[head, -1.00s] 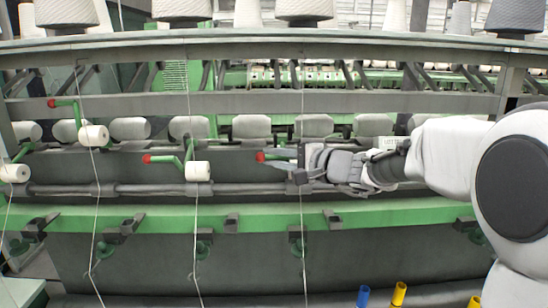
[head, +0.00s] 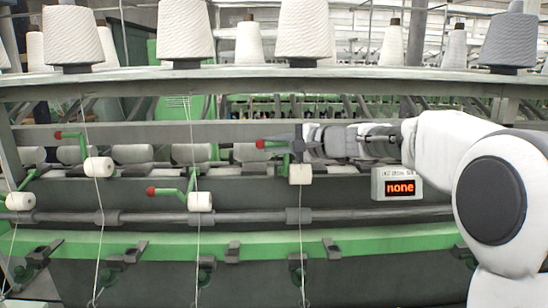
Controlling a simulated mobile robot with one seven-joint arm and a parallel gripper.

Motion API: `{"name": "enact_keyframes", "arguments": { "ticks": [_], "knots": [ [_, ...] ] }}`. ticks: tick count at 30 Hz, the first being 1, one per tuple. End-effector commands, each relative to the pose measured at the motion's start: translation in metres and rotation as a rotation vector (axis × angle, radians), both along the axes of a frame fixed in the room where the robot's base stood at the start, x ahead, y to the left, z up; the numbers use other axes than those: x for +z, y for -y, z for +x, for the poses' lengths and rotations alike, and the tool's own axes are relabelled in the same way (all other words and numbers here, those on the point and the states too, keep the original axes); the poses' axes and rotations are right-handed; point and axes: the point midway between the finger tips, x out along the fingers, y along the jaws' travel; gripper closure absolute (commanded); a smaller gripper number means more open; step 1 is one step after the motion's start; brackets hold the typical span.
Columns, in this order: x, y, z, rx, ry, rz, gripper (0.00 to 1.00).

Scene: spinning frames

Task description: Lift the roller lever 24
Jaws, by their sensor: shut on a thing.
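The roller lever (head: 274,144) at the middle has a red knob at its left end and a green arm. Its white roller (head: 301,174) hangs below my gripper. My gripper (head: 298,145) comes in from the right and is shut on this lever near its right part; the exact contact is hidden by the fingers. The lever is raised, its knob well above that of the lever to its left. No number is readable on it.
Another lever (head: 166,191) with a white roller sits lower to the left. A raised one (head: 72,135) is at far left. A grey rod (head: 250,216) runs below. A display (head: 398,187) reading "none" is under my arm. Thread cones (head: 305,30) stand on the top rail.

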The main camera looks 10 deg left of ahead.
Motion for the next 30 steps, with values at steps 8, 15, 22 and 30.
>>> {"name": "enact_keyframes", "arguments": {
  "ticks": [8,15,22,30],
  "knots": [
    [0.019,-0.004,0.016,-0.001,0.001,0.001,1.00],
    [0.025,-0.005,0.022,-0.002,0.000,-0.001,1.00],
    [0.026,-0.005,0.024,-0.003,0.000,0.002,1.00],
    [0.028,-0.005,0.024,-0.004,0.003,0.002,0.80]
  ]
}}
